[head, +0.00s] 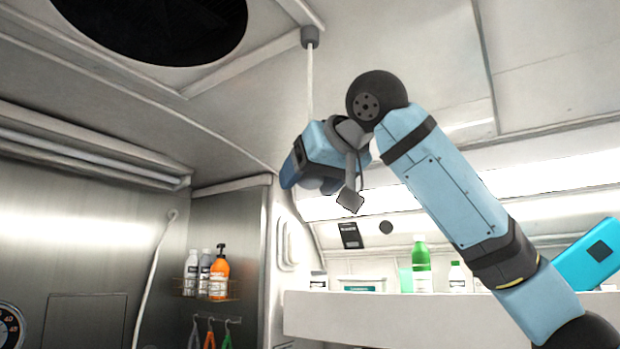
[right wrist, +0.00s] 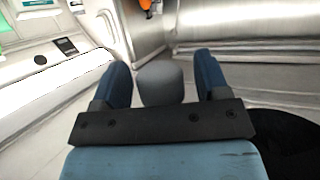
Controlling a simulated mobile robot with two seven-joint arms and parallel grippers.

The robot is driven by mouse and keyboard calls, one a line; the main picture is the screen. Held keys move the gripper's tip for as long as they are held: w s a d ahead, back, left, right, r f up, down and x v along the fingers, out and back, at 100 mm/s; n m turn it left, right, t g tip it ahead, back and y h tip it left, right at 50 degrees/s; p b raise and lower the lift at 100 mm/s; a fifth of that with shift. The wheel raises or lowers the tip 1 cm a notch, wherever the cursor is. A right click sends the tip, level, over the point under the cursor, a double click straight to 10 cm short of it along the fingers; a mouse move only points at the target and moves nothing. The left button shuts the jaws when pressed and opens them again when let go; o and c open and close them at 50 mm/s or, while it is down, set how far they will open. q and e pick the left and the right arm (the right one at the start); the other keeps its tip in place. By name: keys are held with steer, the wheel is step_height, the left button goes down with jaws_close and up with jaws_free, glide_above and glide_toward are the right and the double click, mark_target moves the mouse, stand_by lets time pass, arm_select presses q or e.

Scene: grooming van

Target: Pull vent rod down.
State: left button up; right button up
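The vent rod (head: 310,85) is a thin pale rod hanging from a grey ceiling fitting (head: 310,37). Its lower part is hidden behind my right gripper (head: 295,172) in the head view. In the right wrist view, a grey rounded knob (right wrist: 162,85), which looks like the rod's end, shows between the two blue fingers of my right gripper (right wrist: 163,72). The fingers are apart, with a visible gap on the knob's right side and a very narrow one on its left. My left gripper is out of view.
A dark round vent opening (head: 160,25) is in the ceiling at upper left. A white shelf (head: 400,317) with bottles runs below right. A wire rack (head: 208,290) with bottles hangs on the metal wall. Space directly below the gripper looks free.

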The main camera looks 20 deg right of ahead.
steer(key=b+v, duration=0.3)
steer(key=v, duration=1)
steer(key=shift+s+d, duration=0.2)
steer(key=shift+s, duration=0.15)
steer(key=shift+r, duration=0.15)
